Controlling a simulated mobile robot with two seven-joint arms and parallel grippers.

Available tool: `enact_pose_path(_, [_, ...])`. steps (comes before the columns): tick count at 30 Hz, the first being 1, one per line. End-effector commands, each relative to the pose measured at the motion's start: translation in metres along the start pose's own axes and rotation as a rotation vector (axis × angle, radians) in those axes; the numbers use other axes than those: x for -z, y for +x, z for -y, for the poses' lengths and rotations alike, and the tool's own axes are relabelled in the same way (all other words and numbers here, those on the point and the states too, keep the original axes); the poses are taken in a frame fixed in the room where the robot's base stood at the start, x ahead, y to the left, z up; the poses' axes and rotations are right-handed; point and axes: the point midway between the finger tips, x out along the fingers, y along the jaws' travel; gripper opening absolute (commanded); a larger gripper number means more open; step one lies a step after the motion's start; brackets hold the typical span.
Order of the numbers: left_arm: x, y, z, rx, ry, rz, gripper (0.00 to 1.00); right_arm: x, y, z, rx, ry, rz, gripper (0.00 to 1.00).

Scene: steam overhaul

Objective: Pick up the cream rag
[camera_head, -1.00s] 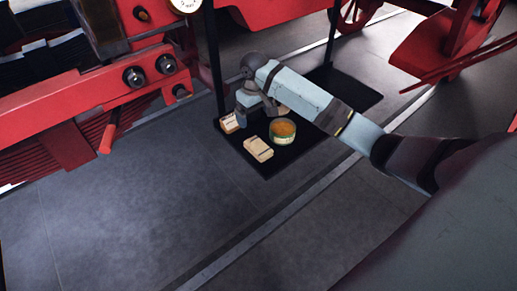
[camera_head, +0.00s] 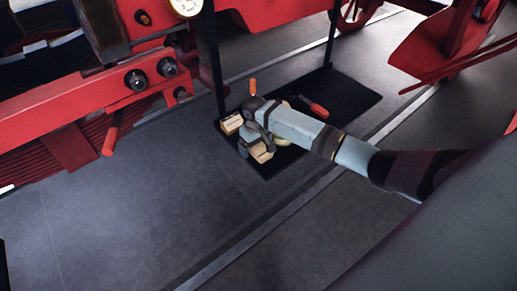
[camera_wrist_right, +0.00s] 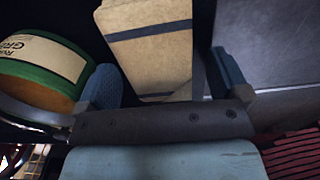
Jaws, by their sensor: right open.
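The cream rag (camera_head: 263,156) looks like a folded cream pad with dark stripes and lies on the black mat (camera_head: 350,90). In the right wrist view the cream rag (camera_wrist_right: 150,55) fills the space between the two blue-grey fingers. My right gripper (camera_head: 255,146) is over it, and the gripper in the wrist view (camera_wrist_right: 166,78) is open, one finger on each side of the rag. Contact with the fingers cannot be told. The gripper hides part of the rag in the head view. My left gripper is not in view.
A green-rimmed tin (camera_wrist_right: 45,72) stands close beside the left finger in the wrist view. A cream box (camera_head: 231,123) sits at the mat's left corner. A red-handled tool (camera_head: 313,106) lies behind my arm. Red locomotive parts (camera_head: 60,100) and a black post (camera_head: 215,65) stand near.

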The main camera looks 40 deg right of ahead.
Motion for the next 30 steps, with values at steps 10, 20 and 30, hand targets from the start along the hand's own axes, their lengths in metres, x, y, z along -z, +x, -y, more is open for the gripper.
enact_pose_path(10, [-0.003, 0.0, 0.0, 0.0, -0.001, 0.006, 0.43, 0.0, 0.0, 0.0, 0.0, 0.0, 0.0, 0.57])
enact_pose_path(20, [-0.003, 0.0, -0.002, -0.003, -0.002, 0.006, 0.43, 0.0, 0.0, 0.0, 0.0, 0.0, -0.001, 0.4])
enact_pose_path(30, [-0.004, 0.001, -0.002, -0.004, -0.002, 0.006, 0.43, 0.001, -0.029, 0.0, 0.0, -0.001, -0.004, 0.4])
